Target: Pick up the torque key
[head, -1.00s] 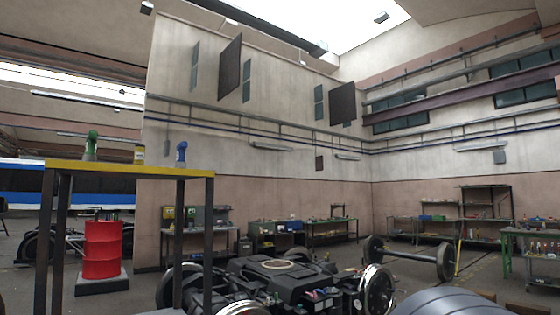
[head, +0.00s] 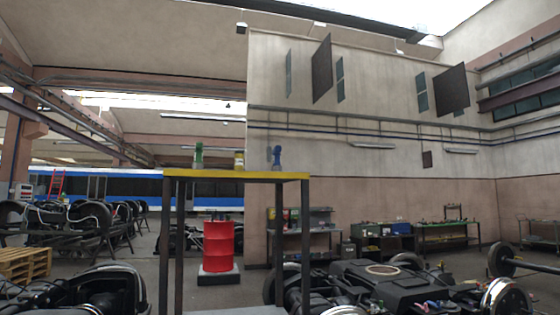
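I cannot pick out a torque key for certain in the head view. A tall stand with a yellow top (head: 222,174) is in the middle of the view. Neither of my grippers is in view.
A red drum (head: 218,245) stands on a low plinth behind the stand. Dark bogies (head: 385,284) fill the lower right, with a wheelset (head: 515,262) at the far right. Workbenches (head: 445,232) line the back wall. Wooden pallets (head: 25,264) lie at the left.

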